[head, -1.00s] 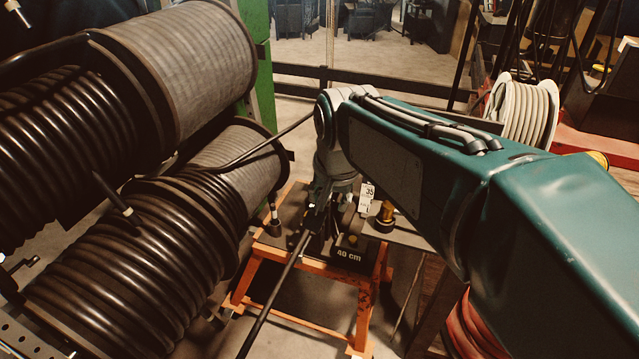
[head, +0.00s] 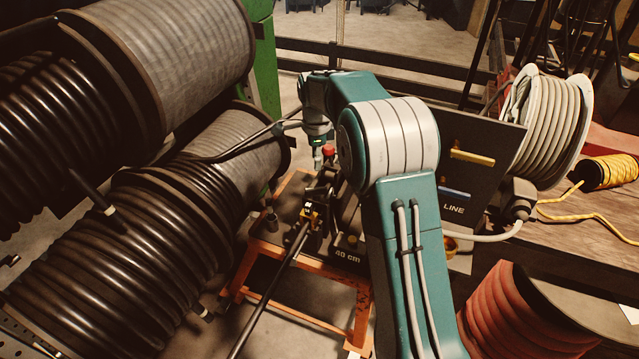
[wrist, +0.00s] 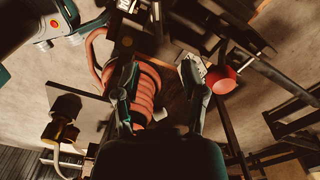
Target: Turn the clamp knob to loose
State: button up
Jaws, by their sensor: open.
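The crimper bench (head: 337,262), with an orange frame and a "40 cm" label, stands in the middle of the head view. A red round knob (head: 328,150) shows at its top, near the end of my arm. In the wrist view a red ball-shaped knob (wrist: 222,80) lies just right of the right finger, outside the jaws. A small yellow-and-black fitting (head: 310,214) sits lower on the bench by a dark bar. I cannot tell for sure which part is the clamp knob. My gripper (wrist: 160,78) is open and empty; in the head view its tips are small and partly hidden.
Large black hose reels (head: 150,255) fill the left. A dark "LINE" panel (head: 480,150), a white hose reel (head: 545,125) and a yellow rope spool (head: 608,172) stand right. A red hose coil (head: 515,315) is lower right. A black rail crosses behind.

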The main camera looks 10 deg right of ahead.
aim_at(315, 188)
notch_tip(315, 188, down, 10)
jog(key=shift+s+f, duration=0.1)
jog(key=shift+a+f, duration=0.1)
jog(key=shift+f, duration=0.05)
jog(key=shift+a, duration=0.2)
grip_shut()
